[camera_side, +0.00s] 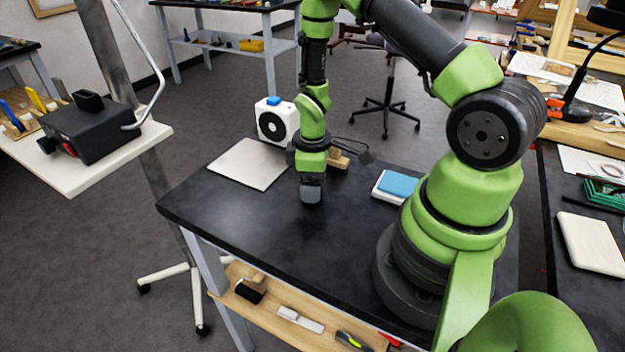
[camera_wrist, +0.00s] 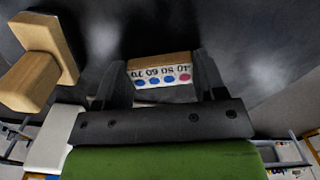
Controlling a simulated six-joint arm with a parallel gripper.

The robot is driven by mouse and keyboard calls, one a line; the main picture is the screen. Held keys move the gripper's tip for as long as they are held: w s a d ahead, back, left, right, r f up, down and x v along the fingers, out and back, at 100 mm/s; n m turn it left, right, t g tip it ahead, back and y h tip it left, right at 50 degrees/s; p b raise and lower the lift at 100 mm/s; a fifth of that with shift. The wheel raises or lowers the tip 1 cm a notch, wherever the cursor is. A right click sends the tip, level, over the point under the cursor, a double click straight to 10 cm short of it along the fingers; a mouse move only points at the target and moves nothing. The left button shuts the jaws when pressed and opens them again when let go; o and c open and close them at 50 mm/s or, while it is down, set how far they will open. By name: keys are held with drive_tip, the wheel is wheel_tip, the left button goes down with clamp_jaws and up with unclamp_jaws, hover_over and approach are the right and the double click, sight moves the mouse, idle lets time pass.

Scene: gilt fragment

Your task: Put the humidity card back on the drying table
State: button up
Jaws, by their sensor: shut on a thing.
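The humidity card (camera_wrist: 160,76) shows in the wrist view as a white strip with numbers and blue and pink dots, with a wood-coloured edge at its top. It sits between the two dark fingers of my gripper (camera_wrist: 162,78), which is shut on it. In the side view my gripper (camera_side: 311,192) points down over the middle of the black-topped table (camera_side: 265,215). The card cannot be made out in the side view. Whether it touches the tabletop is unclear. I cannot tell which table is the drying table.
A pale flat board (camera_side: 249,163) lies left of my gripper. A white device with a blue top (camera_side: 277,122) stands behind. A wooden block (camera_side: 340,160) is close behind my gripper, and a blue-and-white box (camera_side: 395,186) is to the right. The table's front left is clear.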

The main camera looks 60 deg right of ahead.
drive_tip(key=o, duration=1)
drive_tip(key=shift+f, duration=0.1)
drive_tip(key=shift+c, duration=0.2)
drive_tip(key=s+a+r+m+t, duration=0.1)
drive_tip(key=a+r+m+t, duration=0.15)
drive_tip(key=r, duration=0.95)
drive_tip(key=s+a+r+m+t, duration=0.1)
drive_tip(key=s+a+r+m, duration=0.15)
drive_tip(key=r, duration=1.05)
drive_tip(key=s+a+r+m+t+y, duration=0.2)
drive_tip(key=s+a+r+m+t, duration=0.1)
drive_tip(key=s+a+r, duration=0.3)
drive_tip(key=shift+s+a+t, duration=0.25)
drive_tip(key=shift+s+t, duration=0.1)
drive_tip(key=shift+s, duration=0.5)
